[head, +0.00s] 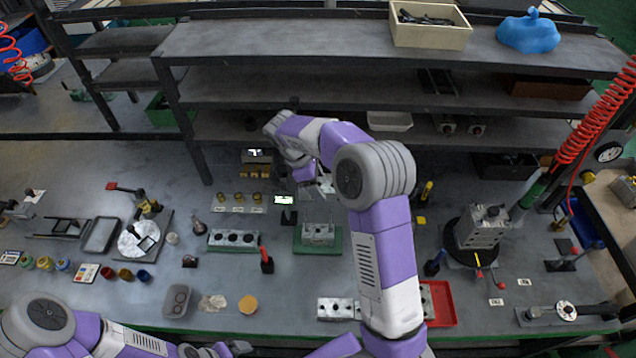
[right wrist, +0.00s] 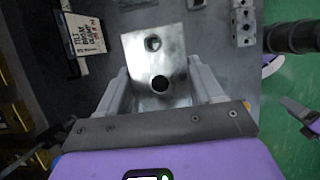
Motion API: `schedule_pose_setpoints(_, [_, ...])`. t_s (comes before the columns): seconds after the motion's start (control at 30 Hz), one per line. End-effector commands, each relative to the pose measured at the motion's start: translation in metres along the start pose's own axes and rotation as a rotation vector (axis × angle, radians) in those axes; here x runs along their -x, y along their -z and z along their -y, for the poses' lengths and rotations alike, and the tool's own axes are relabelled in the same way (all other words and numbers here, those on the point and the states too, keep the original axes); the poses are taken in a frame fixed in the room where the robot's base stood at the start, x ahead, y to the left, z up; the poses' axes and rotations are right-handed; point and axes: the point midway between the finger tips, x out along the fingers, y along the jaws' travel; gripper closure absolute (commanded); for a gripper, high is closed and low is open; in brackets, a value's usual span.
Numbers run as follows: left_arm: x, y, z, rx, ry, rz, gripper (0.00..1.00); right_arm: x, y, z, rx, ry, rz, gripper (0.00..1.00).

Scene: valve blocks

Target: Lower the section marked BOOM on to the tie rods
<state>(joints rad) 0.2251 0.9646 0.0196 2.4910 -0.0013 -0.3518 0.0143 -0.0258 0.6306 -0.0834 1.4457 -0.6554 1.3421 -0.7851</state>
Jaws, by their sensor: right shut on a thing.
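My right gripper (head: 322,188) is shut on a silvery metal section (right wrist: 155,62), whose pale face with two round holes shows between the fingers in the right wrist view. No BOOM mark is readable on it. In the head view my wrist largely hides the section. Below it, a metal block (head: 318,236) sits on a green base (head: 318,250), and thin upright tie rods (head: 331,214) rise from it. The held section appears above the rods; I cannot tell whether its holes line up with them. My left gripper (head: 215,350) is low at the front edge, its fingers unclear.
A long block with dark holes (head: 233,238) lies left of the green base, and a small lit screen (head: 284,199) stands behind. A red-handled tool (head: 266,260) is close by. A block stack (head: 482,227) stands on a round turntable at right. Shelves (head: 390,85) rise behind.

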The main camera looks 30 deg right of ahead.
Motion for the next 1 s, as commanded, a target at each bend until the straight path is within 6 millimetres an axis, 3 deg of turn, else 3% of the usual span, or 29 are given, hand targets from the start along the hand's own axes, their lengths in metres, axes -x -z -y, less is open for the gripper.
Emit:
schedule_pose_setpoints(0.1, [0.006,0.000,-0.002,0.000,0.000,0.000,0.08,0.003,-0.001,0.000,-0.001,0.000,0.003,0.84])
schedule_pose_setpoints(0.7, [-0.023,0.001,0.008,0.000,0.000,0.000,0.08,-0.047,0.020,0.000,-0.001,-0.001,0.002,0.84])
schedule_pose_setpoints(1.0, [-0.025,0.001,0.009,0.000,0.000,-0.001,0.08,-0.053,0.022,0.000,-0.002,-0.001,0.002,0.84])
